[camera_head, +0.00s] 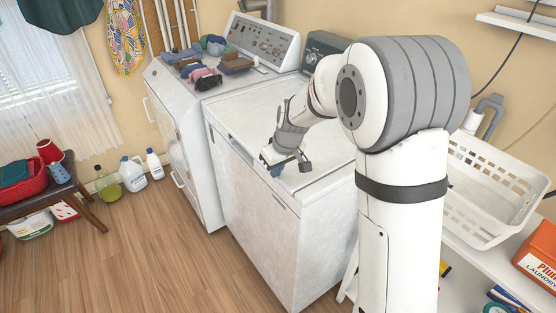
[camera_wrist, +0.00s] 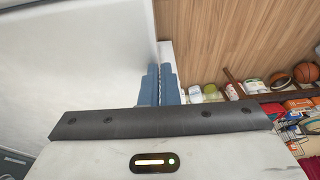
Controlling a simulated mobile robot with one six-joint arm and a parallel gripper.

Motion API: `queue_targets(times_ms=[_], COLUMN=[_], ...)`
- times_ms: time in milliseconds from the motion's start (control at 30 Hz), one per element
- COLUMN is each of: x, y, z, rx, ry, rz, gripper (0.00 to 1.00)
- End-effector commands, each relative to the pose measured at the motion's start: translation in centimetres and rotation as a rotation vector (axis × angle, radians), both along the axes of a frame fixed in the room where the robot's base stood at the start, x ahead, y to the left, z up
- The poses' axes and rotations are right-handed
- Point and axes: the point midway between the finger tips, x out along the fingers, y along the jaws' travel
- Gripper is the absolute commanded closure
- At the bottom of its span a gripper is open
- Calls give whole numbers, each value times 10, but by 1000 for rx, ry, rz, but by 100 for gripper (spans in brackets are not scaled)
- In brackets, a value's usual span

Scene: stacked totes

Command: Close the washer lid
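The white washer (camera_head: 250,218) stands left of my arm in the head view. Its lid (camera_head: 245,108) appears to lie flat on the top; my arm hides part of it, so I cannot tell whether a small gap remains. My gripper (camera_head: 277,171) is low over the washer's front top edge, pointing down. In the wrist view, the two blue fingers of my gripper (camera_wrist: 160,85) are close together with nothing visible held between them. The broad white surface beside them is the washer (camera_wrist: 75,55). I cannot tell whether the fingertips touch it.
A second white machine (camera_head: 185,130) stands left of the washer, with folded clothes (camera_head: 212,65) on top. A white laundry basket (camera_head: 490,190) sits on a shelf at right. A bench (camera_head: 65,190) and bottles (camera_head: 130,173) are at left. The wooden floor (camera_head: 140,260) in front is clear.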

Motion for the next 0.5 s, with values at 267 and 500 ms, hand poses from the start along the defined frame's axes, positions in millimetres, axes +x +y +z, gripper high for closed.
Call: queue_targets(times_ms=[267, 500], x=[-9, -22], y=[-3, -8], z=[62, 112], rx=[4, 4], ry=[-18, -19], rz=[1, 0], gripper=[100, 100])
